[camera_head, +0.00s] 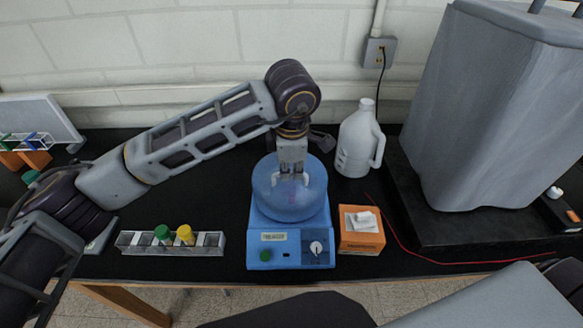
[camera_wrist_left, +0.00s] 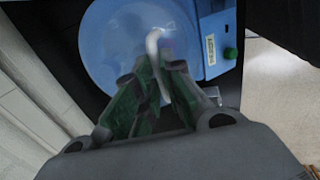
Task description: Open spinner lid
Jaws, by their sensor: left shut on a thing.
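The spinner (camera_head: 290,248) is a blue box with a green button and a white knob on its front, near the front edge of the table. Its round, see-through blue lid (camera_head: 268,200) sits on top and looks closed. In the left wrist view the lid (camera_wrist_left: 103,50) fills the upper middle, with a pale curved handle (camera_wrist_left: 153,42) on it. My left gripper (camera_head: 290,178) comes down from above and is shut on the lid handle; the fingers (camera_wrist_left: 160,68) hide part of it. My right gripper is not in view.
A small orange box (camera_head: 361,241) stands right beside the spinner. A white jug (camera_head: 356,145) is behind right. A tube rack (camera_head: 208,243) with green- and yellow-capped tubes is left. A large grey machine (camera_head: 480,115) fills the right. A red wire (camera_head: 412,252) lies on the table.

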